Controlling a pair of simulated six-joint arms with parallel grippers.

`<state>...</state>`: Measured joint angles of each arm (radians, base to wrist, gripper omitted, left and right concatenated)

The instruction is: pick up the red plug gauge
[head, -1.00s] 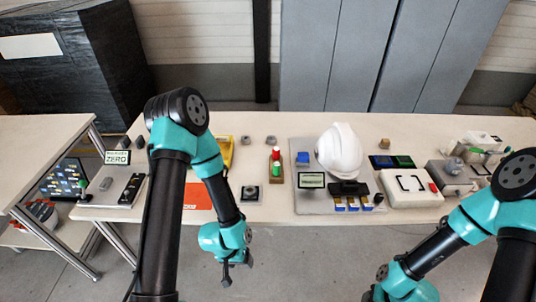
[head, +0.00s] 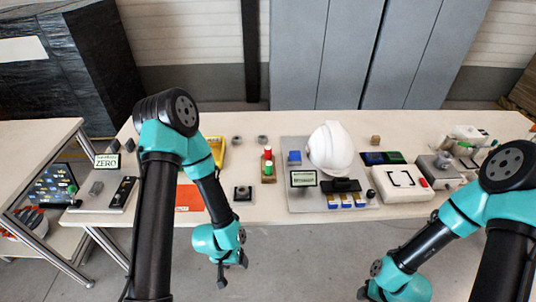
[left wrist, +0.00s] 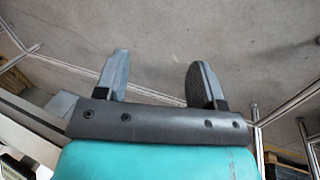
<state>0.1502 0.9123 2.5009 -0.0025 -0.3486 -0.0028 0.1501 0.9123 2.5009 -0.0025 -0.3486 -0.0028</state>
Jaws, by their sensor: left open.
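The red plug gauge (head: 268,153) stands upright in a small brown block (head: 268,176) near the middle of the table, with a green plug (head: 268,166) in front of it. My left gripper (head: 232,276) hangs in front of the table's front edge, lower left of the gauge and well apart from it.
A white helmet shell (head: 328,148) sits on a grey board (head: 300,206) right of the block. A white box (head: 400,183) is further right. An orange sheet (head: 190,198) and a yellow item (head: 217,150) lie left. Bare table (head: 258,217) lies in front of the block.

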